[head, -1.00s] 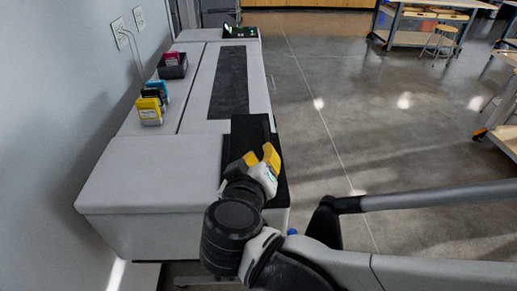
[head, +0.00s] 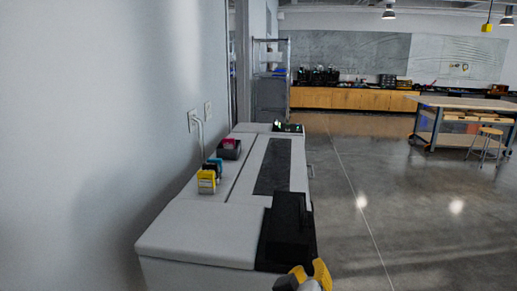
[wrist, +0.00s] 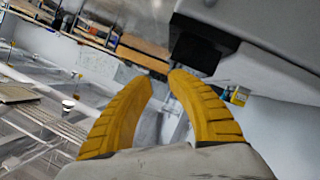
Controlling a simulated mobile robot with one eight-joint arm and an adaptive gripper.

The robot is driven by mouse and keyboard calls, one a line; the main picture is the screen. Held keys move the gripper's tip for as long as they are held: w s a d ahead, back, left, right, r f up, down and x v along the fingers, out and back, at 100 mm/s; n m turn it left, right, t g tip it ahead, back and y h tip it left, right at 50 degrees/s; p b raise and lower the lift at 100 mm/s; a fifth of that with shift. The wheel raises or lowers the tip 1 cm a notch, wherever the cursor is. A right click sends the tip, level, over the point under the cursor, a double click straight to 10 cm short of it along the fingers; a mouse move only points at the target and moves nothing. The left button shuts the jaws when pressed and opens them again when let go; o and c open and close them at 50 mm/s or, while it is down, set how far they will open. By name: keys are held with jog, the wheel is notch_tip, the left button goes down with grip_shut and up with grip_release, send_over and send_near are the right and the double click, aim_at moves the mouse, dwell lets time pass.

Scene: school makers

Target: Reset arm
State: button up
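My gripper (head: 305,274) shows only in part at the bottom edge of the head view, its yellow fingers in front of the near end of the long grey machine (head: 195,232). In the wrist view my gripper (wrist: 161,78) has both yellow fingers in sight with a gap between their tips. It is open and nothing is between the fingers. The rest of my arm is out of the head view.
A black unit (head: 288,228) sits on the machine's near right corner. Yellow and blue cartridges (head: 208,178) and a dark box (head: 229,149) stand on its left side, by the wall. The floor (head: 400,215) to the right is clear; a workbench (head: 462,122) and stool (head: 487,140) stand farther back.

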jog(key=s+d+f+m+g+y+b, duration=0.2)
jog(key=s+d+f+g+y+b, duration=0.2)
jog(key=d+f, duration=0.5)
jog(key=shift+s+f+m+g+y, duration=0.4)
jog(key=shift+s+g, duration=0.4)
jog(key=shift+s, duration=0.4)
